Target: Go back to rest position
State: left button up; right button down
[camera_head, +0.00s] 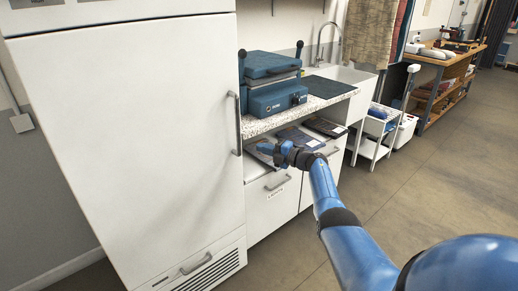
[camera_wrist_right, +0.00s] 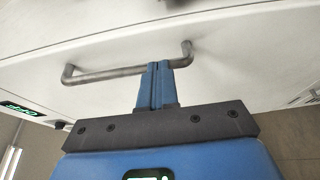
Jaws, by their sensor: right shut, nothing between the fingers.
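My right arm (camera_head: 330,205) reaches in from the lower right in the head view. My right gripper (camera_head: 262,149) is in front of the white cabinet, just below the speckled worktop and right of the tall white door. In the right wrist view its blue fingers (camera_wrist_right: 154,84) are shut together with nothing between them. A grey bar handle (camera_wrist_right: 105,74) on a white front passes behind the fingertips; I cannot tell whether they touch it. My left gripper is not in view.
The tall white cabinet (camera_head: 130,140) with a long door handle (camera_head: 237,122) stands close on the left. A blue press (camera_head: 272,85) stands on the worktop (camera_head: 255,127). Dark flat items (camera_head: 300,138) lie below it. A white trolley (camera_head: 372,148) stands farther right. Open floor (camera_head: 430,180) lies to the right.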

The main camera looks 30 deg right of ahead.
jog(key=s+d+b, duration=0.2)
jog(key=d, duration=0.4)
jog(key=shift+s+d+f+b, duration=0.15)
jog(key=shift+s+d+b, duration=0.15)
jog(key=shift+b, duration=0.05)
